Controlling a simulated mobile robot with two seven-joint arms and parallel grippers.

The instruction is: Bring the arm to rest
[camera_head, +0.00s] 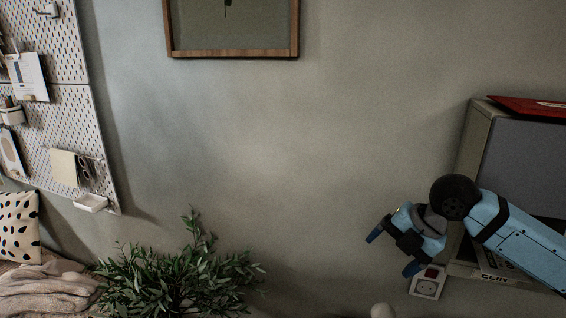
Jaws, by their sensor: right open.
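My right gripper (391,252) shows at the lower right, on a light blue arm that comes in from the right edge. Its two dark blue fingers are spread apart, pointing down and left, with nothing between them. The arm passes in front of a grey cabinet. My left gripper is not in view.
A shelf cabinet (525,160) with a red item (530,106) on top stands at the right. A leafy plant (175,275), a cushion (20,225) and a pegboard (60,130) are at the left. The middle wall is bare.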

